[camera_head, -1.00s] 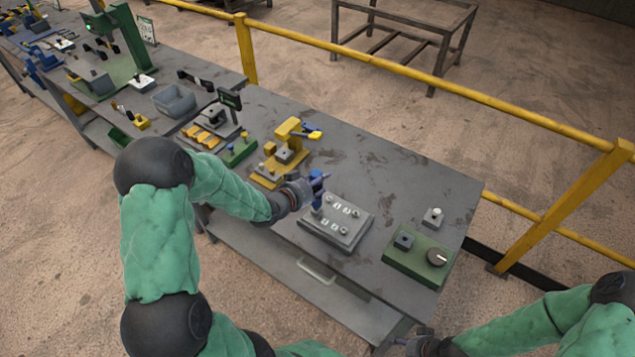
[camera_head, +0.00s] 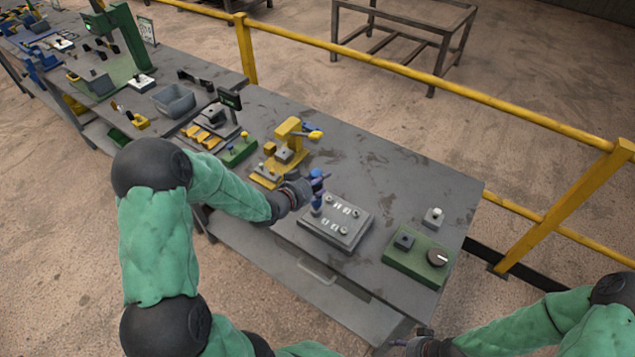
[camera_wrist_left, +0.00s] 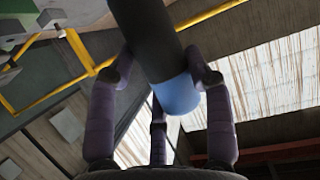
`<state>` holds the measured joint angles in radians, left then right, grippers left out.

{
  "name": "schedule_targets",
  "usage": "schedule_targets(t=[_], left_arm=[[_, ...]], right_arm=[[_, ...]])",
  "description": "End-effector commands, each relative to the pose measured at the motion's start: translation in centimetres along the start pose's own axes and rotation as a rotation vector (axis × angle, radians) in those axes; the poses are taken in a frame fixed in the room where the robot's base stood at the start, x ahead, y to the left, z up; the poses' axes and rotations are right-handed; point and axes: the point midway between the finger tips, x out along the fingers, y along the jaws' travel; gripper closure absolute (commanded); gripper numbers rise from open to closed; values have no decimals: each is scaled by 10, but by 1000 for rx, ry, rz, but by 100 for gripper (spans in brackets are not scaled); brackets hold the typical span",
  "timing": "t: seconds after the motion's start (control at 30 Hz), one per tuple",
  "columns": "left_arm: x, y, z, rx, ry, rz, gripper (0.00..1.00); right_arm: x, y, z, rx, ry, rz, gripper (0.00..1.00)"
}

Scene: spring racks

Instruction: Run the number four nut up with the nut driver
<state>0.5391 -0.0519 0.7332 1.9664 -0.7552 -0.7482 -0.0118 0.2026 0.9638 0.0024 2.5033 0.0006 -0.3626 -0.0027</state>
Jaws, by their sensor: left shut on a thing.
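The nut driver (camera_head: 316,203), with blue parts, stands roughly upright over the left end of a grey plate (camera_head: 328,238) that carries several nuts and white number marks. My left gripper (camera_head: 312,187) is shut on the driver above that plate. In the left wrist view the driver (camera_wrist_left: 150,40) is a dark cylinder with a blue end, between the fingers (camera_wrist_left: 160,90). The driver's lower tip hides the nut under it, so I cannot tell the nut's number or its height. My right gripper (camera_head: 412,338) is low at the bottom edge, away from the plate; its jaws are too small to read.
A green base (camera_head: 418,262) with a dark knob stands right of the plate. A yellow fixture (camera_head: 287,150) stands behind my left gripper. The bench (camera_head: 400,175) is clear behind the plate. A yellow rail (camera_head: 420,85) runs along the far side.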

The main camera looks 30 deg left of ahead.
Motion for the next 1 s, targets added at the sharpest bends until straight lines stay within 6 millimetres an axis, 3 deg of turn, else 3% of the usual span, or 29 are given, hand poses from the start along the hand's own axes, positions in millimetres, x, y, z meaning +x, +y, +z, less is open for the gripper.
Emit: schedule_targets(t=[0.17,0.2,0.33,1.0], left_arm=[[0,-1,-3,2,6,-2,95],[0,-1,-3,2,6,-2,57],[0,-1,-3,2,6,-2,94],[2,-1,2,2,6,-2,94]], right_arm=[[0,0,0,0,0,0,44],[0,0,0,0,0,0,44],[0,0,0,0,0,0,44],[5,2,0,0,0,0,44]])
